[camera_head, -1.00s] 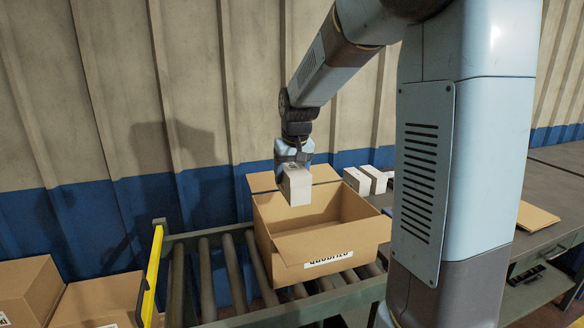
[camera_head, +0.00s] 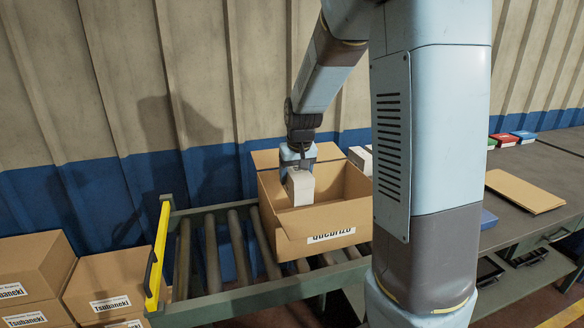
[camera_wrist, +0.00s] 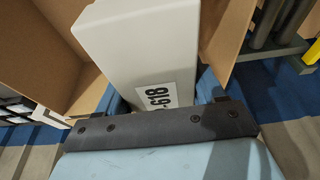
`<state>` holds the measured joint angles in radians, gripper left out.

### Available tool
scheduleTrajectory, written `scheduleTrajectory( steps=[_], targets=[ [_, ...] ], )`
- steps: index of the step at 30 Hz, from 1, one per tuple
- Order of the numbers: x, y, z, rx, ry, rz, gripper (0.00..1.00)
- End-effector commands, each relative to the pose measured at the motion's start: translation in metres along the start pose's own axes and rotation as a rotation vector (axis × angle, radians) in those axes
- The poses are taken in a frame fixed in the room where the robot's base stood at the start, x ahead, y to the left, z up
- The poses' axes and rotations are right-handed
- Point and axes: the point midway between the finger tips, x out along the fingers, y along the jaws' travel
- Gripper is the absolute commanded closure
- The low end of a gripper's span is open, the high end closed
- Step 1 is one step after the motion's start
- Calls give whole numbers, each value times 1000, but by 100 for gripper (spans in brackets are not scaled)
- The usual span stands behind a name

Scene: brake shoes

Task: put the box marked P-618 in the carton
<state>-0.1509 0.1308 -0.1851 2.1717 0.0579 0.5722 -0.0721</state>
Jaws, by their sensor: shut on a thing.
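My gripper (camera_head: 298,166) is shut on a white box (camera_head: 301,187). In the wrist view the box (camera_wrist: 145,50) fills the middle, with a black-and-white label whose visible part reads "-618". The box hangs upright at the mouth of the open brown carton (camera_head: 318,245), which stands on the roller conveyor and reads "Quebrizo" on its front. In the head view the box's lower part overlaps the carton's opening. I cannot tell how deep it is inside. In the wrist view brown carton walls (camera_wrist: 30,45) show on both sides of the box.
White boxes (camera_head: 360,158) stand behind the carton, partly hidden by my arm. Closed cartons (camera_head: 105,285) marked Tsubaneki are at the lower left, beside a yellow bar (camera_head: 157,250) on the conveyor (camera_head: 215,290). A flat cardboard sheet (camera_head: 525,191) lies on the right table.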

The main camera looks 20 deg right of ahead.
Motion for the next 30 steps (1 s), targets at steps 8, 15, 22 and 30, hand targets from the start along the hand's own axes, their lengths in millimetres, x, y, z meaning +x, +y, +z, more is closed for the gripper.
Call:
scheduleTrajectory(
  steps=[8, 15, 22, 30],
  targets=[
    [26, 0, 8, 1, -1, 0, 76],
    [48, 0, 14, 0, -1, 0, 76],
    [69, 0, 19, 1, 0, 0, 76],
    [94, 0, 26, 0, -1, 0, 76]
  ],
)
